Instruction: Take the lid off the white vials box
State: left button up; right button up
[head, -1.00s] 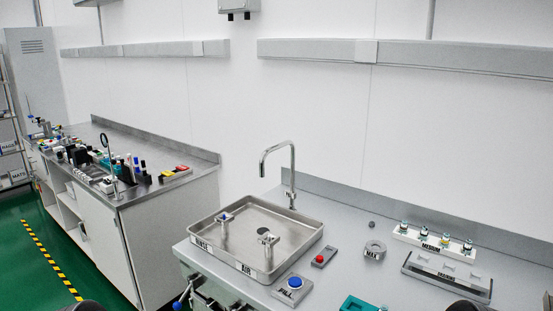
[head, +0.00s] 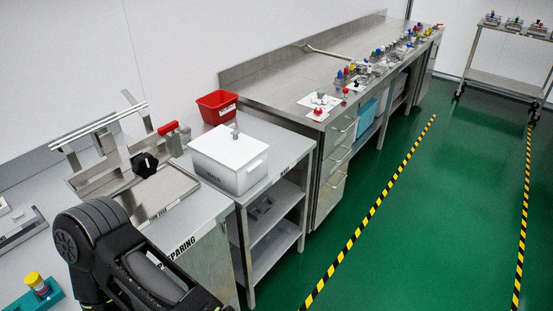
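The white vials box (head: 230,176) stands on a grey side table in the middle of the head view, with dark lettering on its front. Its white lid (head: 229,146) is on top and has a small grey knob (head: 235,133). A black arm of mine fills the lower left, in front of and left of the box. No gripper fingers show, so I cannot see either gripper. The box and lid are apart from my arm in the picture.
A red bin (head: 217,107) stands behind the box. Left of it is a metal tray station (head: 158,193) with a black knob, on a counter marked "PREPARING". A long steel bench (head: 310,75) with several small items runs behind. Green floor (head: 400,220) is open at right.

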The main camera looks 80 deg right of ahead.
aim_at(233, 150)
jog(key=z, duration=2.25)
jog(key=i+l, duration=0.2)
jog(key=l, duration=0.2)
jog(key=i+l, duration=0.25)
jog(key=i+l+u, duration=0.1)
jog(key=l, duration=0.4)
jog(key=i+l, duration=0.3)
jog(key=i+l+u, duration=0.1)
jog(key=i+l, duration=0.15)
jog(key=l, duration=0.25)
jog(key=i+l, duration=0.2)
jog(key=l, duration=0.2)
